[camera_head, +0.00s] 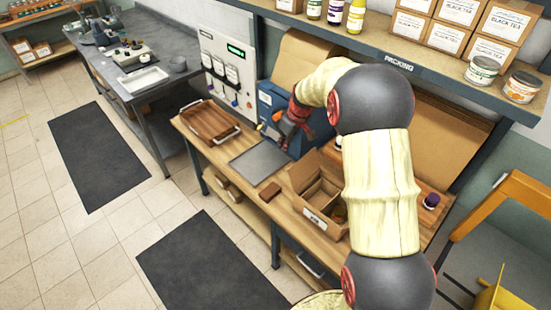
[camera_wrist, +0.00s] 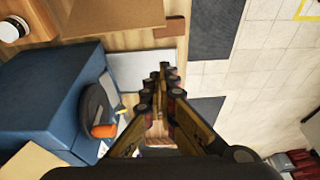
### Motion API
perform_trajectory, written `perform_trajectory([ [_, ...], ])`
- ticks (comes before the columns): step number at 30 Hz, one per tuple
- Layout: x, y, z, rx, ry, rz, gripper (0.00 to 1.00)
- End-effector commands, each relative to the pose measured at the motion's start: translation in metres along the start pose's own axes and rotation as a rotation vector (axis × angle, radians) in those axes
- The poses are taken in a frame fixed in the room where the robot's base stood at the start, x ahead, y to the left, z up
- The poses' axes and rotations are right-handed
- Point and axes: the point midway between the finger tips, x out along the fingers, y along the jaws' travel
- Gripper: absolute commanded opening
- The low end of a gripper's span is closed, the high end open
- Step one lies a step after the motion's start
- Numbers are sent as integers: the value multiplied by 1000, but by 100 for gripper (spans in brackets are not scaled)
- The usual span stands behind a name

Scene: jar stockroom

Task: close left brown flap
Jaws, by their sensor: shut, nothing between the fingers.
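An open brown cardboard box (camera_head: 325,222) stands on the wooden packing bench in the head view, with a small label on its front. A brown flap (camera_head: 303,172) stands raised on its left side. Its far and right parts are partly hidden by my arm. In the wrist view a flat brown cardboard panel (camera_wrist: 118,14) shows at the top edge; I cannot tell which flap it is. My gripper (camera_head: 290,120) is in front of the blue machine, left of and beyond the box. In the wrist view its fingers (camera_wrist: 161,80) are together and empty, apart from the cardboard.
The blue machine (camera_wrist: 45,95) stands close beside my gripper. A grey plate (camera_head: 259,161) and a small brown block (camera_head: 270,192) lie on the bench left of the box. A wooden tray (camera_head: 210,122) is farther left. A shelf (camera_head: 400,60) overhangs the bench.

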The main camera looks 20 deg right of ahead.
Motion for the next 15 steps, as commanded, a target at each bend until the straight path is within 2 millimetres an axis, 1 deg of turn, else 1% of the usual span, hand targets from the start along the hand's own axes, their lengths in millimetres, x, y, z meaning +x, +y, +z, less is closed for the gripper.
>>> perform_trajectory([
  [4, 3, 0, 0, -52, 1, 2, 0],
  [7, 12, 0, 1, -56, -2, 0, 0],
  [11, 32, -1, 1, -55, -2, -1, 0],
  [15, 58, -1, 1, -55, -2, -1, 0],
])
